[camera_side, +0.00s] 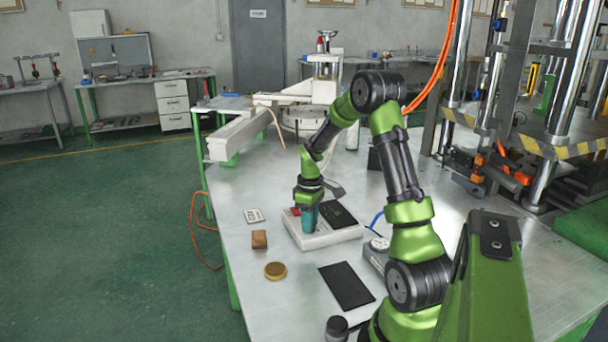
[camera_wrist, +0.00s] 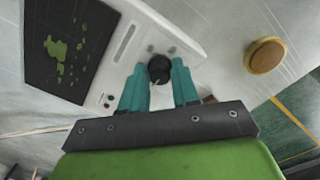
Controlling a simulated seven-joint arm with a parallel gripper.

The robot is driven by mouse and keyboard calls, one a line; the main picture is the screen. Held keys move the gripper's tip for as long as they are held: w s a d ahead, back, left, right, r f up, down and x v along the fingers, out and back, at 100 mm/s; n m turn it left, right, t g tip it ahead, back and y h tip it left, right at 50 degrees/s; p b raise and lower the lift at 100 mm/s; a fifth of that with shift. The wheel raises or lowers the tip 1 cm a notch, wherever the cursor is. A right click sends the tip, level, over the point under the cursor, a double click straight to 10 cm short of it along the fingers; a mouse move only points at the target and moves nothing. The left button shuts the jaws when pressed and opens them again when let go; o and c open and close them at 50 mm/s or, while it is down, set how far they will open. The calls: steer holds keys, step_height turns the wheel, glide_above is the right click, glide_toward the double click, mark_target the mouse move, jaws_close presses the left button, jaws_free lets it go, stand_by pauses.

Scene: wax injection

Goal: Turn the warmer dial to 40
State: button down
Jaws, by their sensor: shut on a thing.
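The warmer (camera_side: 335,239) is a low white box on the table with a dark plate on top. In the wrist view, the warmer (camera_wrist: 124,50) shows its dark plate (camera_wrist: 68,45), with green patches on it, to the left. Its black round dial (camera_wrist: 159,68) sits between the teal fingertips of my gripper (camera_wrist: 158,76), which is shut on it. A small light mark shows on the dial, but no scale numbers can be read. In the side view, my gripper (camera_side: 308,220) points down at the warmer's near left part, and its fingers hide the dial.
A small card (camera_side: 254,215), a brown block (camera_side: 259,239) and a round gold-rimmed piece (camera_side: 275,270) lie left of the warmer. A black mat (camera_side: 346,285) lies in front. A grey device (camera_side: 376,256) stands to the right. The table's left edge is clear.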

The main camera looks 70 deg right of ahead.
steer(key=shift+m, duration=0.3)
steer(key=m, duration=1.1)
stand_by(0.5)
steer(key=c, duration=0.8)
jaws_free()
steer(key=shift+c, duration=0.2)
steer(key=shift+r, duration=0.15)
step_height(320, 180, up, 17)
